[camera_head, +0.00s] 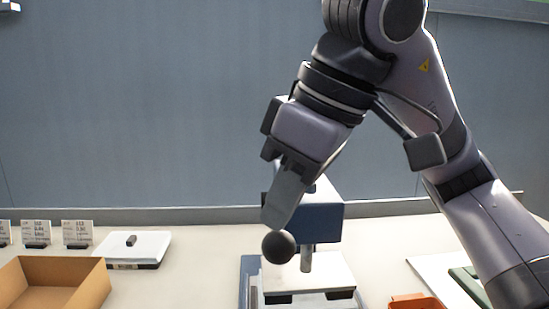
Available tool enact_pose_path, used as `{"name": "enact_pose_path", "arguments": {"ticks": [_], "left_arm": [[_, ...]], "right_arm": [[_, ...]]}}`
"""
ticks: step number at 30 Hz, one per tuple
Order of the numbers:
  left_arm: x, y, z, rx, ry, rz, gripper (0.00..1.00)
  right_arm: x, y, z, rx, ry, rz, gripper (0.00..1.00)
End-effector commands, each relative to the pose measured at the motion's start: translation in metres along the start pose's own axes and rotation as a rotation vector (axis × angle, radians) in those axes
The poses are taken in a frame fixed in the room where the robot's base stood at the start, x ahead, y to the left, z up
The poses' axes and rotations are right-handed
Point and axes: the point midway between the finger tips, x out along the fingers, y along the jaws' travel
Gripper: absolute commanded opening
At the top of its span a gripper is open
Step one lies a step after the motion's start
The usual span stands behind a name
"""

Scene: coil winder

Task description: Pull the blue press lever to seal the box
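The press (324,222) stands at the middle of the bench, with a blue head and a grey ram pointing down. A round black knob (279,246), which looks like the end of the press lever, sits at the front left of the head. The lever's shaft is hidden. My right gripper (278,222) reaches down from above, its fingertips right at the top of the knob. I see its fingers edge-on, so their gap and any hold on the lever do not show. A white block or plate (312,276) lies under the ram; I cannot tell whether it is the box. My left gripper is out of view.
An open cardboard box (88,286) stands at the front left. Behind it are a flat white device (134,248) and several small label cards (77,233). An orange bin (415,301) is at the front right. The bench between the cardboard box and the press is clear.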

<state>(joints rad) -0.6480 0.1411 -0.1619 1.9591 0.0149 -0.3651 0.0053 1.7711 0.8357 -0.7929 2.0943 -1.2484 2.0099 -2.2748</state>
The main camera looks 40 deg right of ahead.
Motion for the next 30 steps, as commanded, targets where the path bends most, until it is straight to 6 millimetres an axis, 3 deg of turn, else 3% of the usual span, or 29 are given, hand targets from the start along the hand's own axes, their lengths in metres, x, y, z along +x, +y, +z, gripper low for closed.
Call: {"name": "enact_pose_path", "arguments": {"ticks": [5,17,30], "left_arm": [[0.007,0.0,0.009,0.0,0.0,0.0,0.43],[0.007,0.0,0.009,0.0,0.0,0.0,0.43],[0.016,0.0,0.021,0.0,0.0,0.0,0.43]], "right_arm": [[0.013,-0.001,0.006,0.0,-0.001,0.0,0.0],[0.014,-0.002,0.007,0.001,-0.002,0.0,0.0],[0.032,-0.003,0.015,0.001,-0.001,0.001,0.0]]}}
